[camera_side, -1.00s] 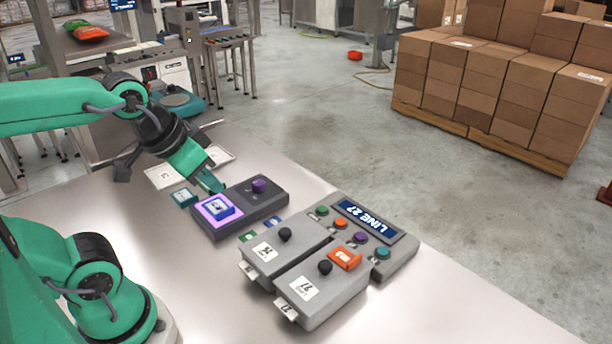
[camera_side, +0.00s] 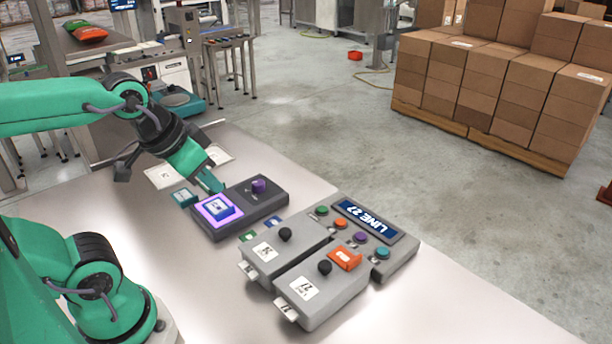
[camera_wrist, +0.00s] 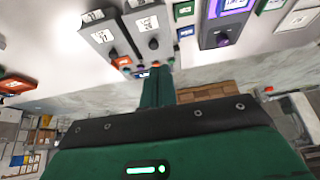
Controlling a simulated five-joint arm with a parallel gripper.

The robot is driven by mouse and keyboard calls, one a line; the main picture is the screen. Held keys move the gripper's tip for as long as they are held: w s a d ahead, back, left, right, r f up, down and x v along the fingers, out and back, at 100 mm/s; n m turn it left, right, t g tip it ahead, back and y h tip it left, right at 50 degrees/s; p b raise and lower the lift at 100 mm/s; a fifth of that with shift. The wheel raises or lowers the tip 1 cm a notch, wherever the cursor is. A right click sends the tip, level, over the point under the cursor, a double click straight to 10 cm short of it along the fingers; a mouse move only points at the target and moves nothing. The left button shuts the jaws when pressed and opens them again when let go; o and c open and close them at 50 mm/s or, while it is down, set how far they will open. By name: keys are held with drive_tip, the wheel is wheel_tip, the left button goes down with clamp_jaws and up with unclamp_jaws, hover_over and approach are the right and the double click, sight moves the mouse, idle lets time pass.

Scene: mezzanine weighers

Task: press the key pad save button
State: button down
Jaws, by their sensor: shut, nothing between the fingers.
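A grey key pad (camera_side: 404,262) with a lit display reading LINE 27 (camera_side: 366,221) lies on the table. It carries a row of round buttons: green (camera_side: 321,210), orange (camera_side: 340,223), purple (camera_side: 360,237) and teal (camera_side: 382,252). I cannot read their labels, so I cannot tell which is save. My gripper (camera_side: 214,184) is shut and empty, tilted down by the left end of a dark grey unit, well left of the key pad. In the wrist view my gripper (camera_wrist: 158,75) hides part of the row; the display (camera_wrist: 141,75) shows small beside it.
The dark grey unit has a purple knob (camera_side: 258,186) and a purple-lit square (camera_side: 218,207). Two grey boxes with black knobs (camera_side: 285,234) (camera_side: 324,267) and an orange block (camera_side: 345,258) stand in front of the key pad. Bare table (camera_side: 440,310) lies to the right.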

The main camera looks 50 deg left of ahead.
drive_tip(key=shift+w, duration=0.15)
drive_tip(key=m+t, duration=0.4)
drive_tip(key=m, duration=0.4)
hover_over(319, 211)
wheel_tip(319, 211, down, 10)
drive_tip(key=shift+f, duration=0.1)
drive_tip(key=shift+f, duration=0.2)
drive_tip(key=shift+f, duration=4.25)
